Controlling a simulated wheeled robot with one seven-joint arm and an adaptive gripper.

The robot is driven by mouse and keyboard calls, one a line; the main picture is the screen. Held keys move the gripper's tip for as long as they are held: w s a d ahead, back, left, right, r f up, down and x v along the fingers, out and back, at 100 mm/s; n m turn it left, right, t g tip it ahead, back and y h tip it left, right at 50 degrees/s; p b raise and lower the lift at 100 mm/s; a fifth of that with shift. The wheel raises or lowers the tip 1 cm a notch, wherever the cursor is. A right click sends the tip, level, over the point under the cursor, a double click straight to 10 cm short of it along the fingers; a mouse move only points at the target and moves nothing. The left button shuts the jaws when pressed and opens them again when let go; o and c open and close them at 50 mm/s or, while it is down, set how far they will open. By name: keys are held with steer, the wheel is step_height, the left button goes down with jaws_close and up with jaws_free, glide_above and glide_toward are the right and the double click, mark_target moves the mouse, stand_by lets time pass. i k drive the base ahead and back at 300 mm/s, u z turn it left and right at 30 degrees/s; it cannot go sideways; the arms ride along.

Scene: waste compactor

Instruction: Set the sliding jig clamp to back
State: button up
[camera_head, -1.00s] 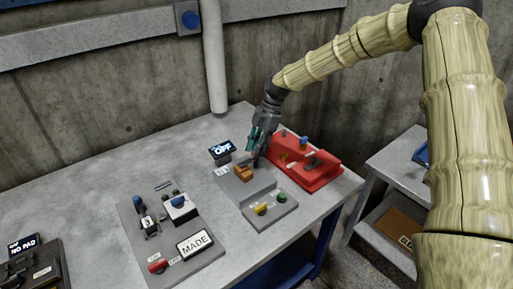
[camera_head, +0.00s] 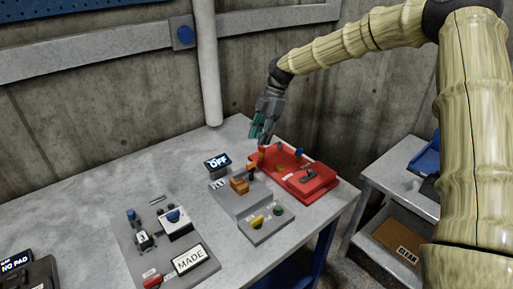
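A grey stepped fixture (camera_head: 225,199) stands on the bench with an orange block (camera_head: 239,185) on its upper deck. A small dark upright piece (camera_head: 251,171) stands behind the block, toward its right. Which of these is the sliding jig clamp I cannot tell for sure. My gripper (camera_head: 262,138) points down above the back of the fixture, near the left end of the red unit, apart from the orange block. Nothing is visibly held. Its fingers are too small and edge-on to judge their opening.
A display reading OFF (camera_head: 217,162) stands behind the fixture. A red unit (camera_head: 310,186) with knobs sits to its right. The front deck carries a yellow knob (camera_head: 257,222) and a green button (camera_head: 278,210). A grey panel with a MADE sign (camera_head: 190,259) lies left. The bench behind is clear.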

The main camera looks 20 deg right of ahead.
mark_target(134, 219)
steer(key=k, duration=1)
